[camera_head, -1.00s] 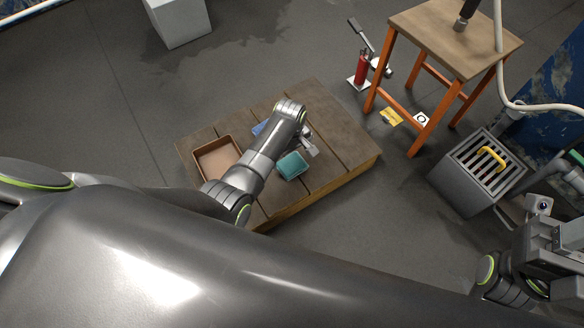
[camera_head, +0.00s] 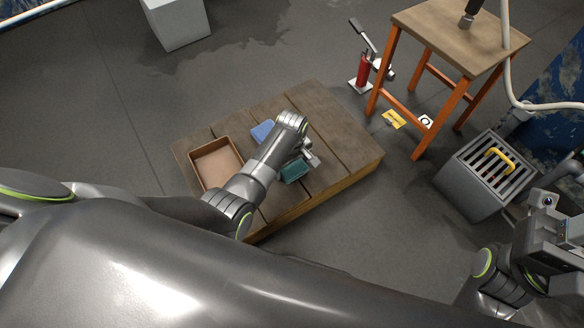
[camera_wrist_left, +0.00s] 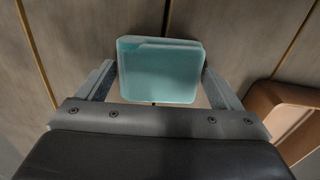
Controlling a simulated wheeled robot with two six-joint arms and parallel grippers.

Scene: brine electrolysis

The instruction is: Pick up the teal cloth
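The teal cloth (camera_head: 295,171) is a folded, rounded pad lying on the low wooden platform (camera_head: 335,125). My left gripper (camera_head: 310,157) is over it and hides part of it in the head view. In the left wrist view the teal cloth (camera_wrist_left: 160,72) lies between the two fingers of my left gripper (camera_wrist_left: 158,80). The fingers are spread, one on each side, with narrow gaps showing. My right gripper (camera_head: 560,238) is at the right edge, far from the cloth; its fingers cannot be made out clearly.
A blue cloth (camera_head: 262,132) lies left of my left gripper on the platform. A brown tray (camera_head: 215,166) stands at the platform's left; its edge also shows in the wrist view (camera_wrist_left: 285,105). An orange-legged table (camera_head: 440,35) and a grey slotted box (camera_head: 472,188) stand to the right.

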